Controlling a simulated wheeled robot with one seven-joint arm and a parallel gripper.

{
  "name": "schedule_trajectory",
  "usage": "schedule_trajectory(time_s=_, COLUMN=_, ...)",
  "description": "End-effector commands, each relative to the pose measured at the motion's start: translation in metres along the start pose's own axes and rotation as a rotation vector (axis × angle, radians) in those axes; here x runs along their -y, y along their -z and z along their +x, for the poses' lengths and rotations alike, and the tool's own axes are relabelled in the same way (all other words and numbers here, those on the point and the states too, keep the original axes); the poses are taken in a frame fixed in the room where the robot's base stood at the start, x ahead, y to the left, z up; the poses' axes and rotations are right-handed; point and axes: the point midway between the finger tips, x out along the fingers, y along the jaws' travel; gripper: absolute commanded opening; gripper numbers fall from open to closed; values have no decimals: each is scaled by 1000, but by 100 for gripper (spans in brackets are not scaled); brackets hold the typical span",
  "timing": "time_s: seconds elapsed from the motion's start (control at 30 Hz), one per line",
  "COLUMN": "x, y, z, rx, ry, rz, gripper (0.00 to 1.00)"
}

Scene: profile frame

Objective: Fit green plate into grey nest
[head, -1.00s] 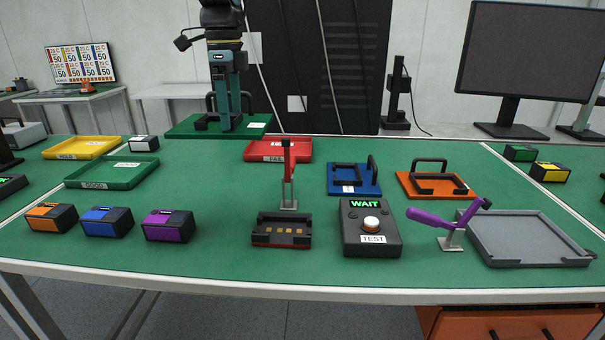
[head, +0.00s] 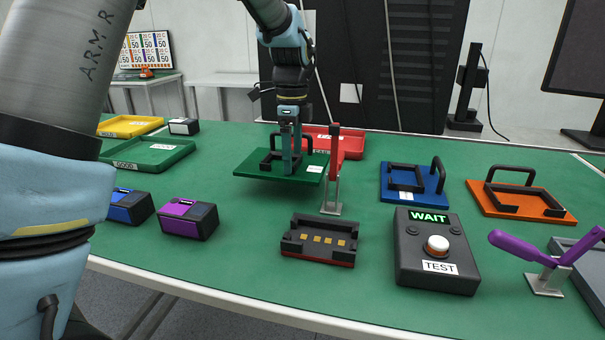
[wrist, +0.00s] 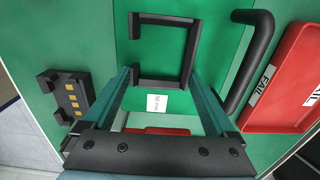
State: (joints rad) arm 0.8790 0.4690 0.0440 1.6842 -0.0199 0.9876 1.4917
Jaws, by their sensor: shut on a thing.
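The green plate (head: 262,175) has a black bracket, a black handle and a white label. It hangs in my gripper (head: 291,168) beyond the red upright lever, slightly above the table with a shadow beneath it. My gripper is shut on it. In the wrist view the plate (wrist: 160,50) shows below the fingers, with its bracket and label; the exact contact is unclear there. The grey nest (head: 587,268) is a shallow tray at the right edge of the head view, mostly cut off. A purple lever (head: 550,250) stands at its left side, far right of my gripper.
The red FAIL tray (head: 350,143) lies behind. Blue (head: 427,190) and orange (head: 535,203) handled plates and a WAIT/TEST box (head: 435,255) lie between plate and nest.

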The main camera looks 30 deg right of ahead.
Motion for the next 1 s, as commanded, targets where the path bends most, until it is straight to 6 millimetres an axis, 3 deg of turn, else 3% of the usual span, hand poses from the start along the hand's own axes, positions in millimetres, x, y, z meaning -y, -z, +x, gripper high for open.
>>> schedule_trajectory(time_s=0.5, x=0, y=0, z=47, rx=0, ry=0, rz=0, gripper=0)
schedule_trajectory(time_s=0.87, x=0, y=0, z=51, rx=0, ry=2, rz=0, gripper=0)
schedule_trajectory(time_s=0.9, x=0, y=0, z=52, rx=0, ry=0, rz=0, gripper=94)
schedule_trajectory(time_s=1.0, x=0, y=0, z=52, rx=0, ry=0, rz=0, gripper=100)
